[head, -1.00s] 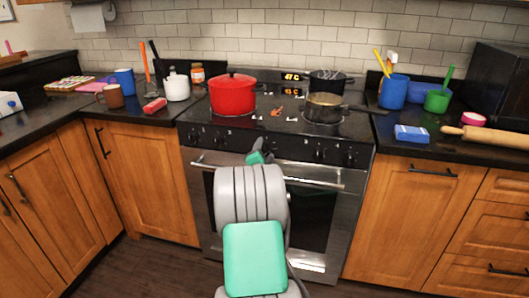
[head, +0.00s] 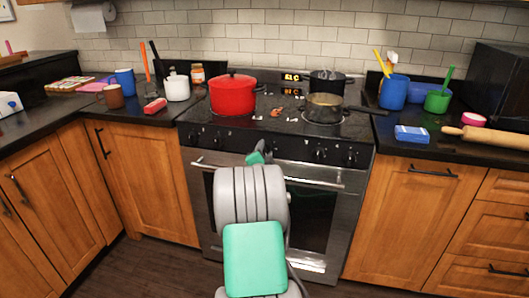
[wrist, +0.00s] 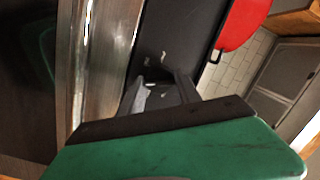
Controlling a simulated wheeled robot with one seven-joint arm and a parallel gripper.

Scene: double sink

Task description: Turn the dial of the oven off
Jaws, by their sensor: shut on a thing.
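The oven (head: 270,200) has a steel front with a dark control panel under the cooktop. Black dials sit on the panel, some at the left (head: 219,138) and some at the right (head: 320,155). My gripper (head: 262,148) is at the middle of this panel, partly hidden by my own arm in the head view. In the wrist view its fingers (wrist: 157,84) are at the dark panel, shut on a dark dial (wrist: 156,73) that shows only slightly between the tips. The dial's pointing direction cannot be told.
The steel oven handle (head: 315,179) runs just below my gripper. On the cooktop are a red pot (head: 232,97), a pan (head: 323,108) and a dark pot (head: 327,82). Orange display digits (head: 292,77) glow behind them. Wooden cabinets stand on both sides.

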